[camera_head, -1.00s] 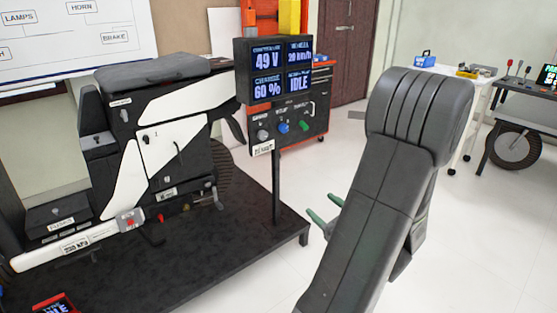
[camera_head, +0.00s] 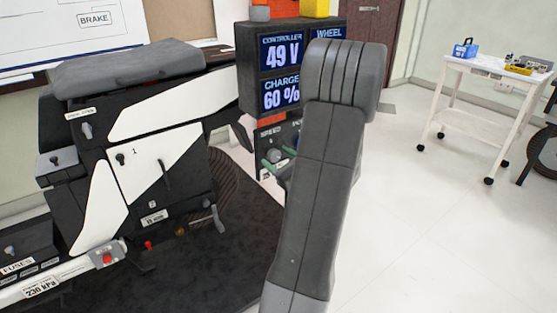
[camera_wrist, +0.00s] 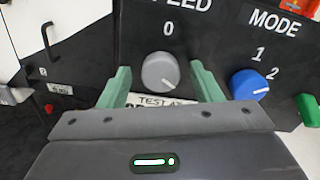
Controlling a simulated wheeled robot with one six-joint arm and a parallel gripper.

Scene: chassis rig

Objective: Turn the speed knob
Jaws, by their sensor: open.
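The grey speed knob (camera_wrist: 160,71) sits on the black control panel (camera_wrist: 210,40) under the label SPEED and a 0. My gripper (camera_wrist: 160,82) is open, with its green fingers to the left and right of the knob in the wrist view. I cannot tell whether the fingers reach around the knob or stop short of it. In the head view the knob (camera_head: 274,155) shows close to my gripper (camera_head: 275,165), and my arm hides the rest of the panel.
A blue mode knob (camera_wrist: 248,84) and a green knob (camera_wrist: 308,109) lie to the right. The display (camera_head: 283,70) above reads 49 V and 60 %. The scooter chassis (camera_head: 140,150) stands to the left. A white table (camera_head: 495,80) is at the right.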

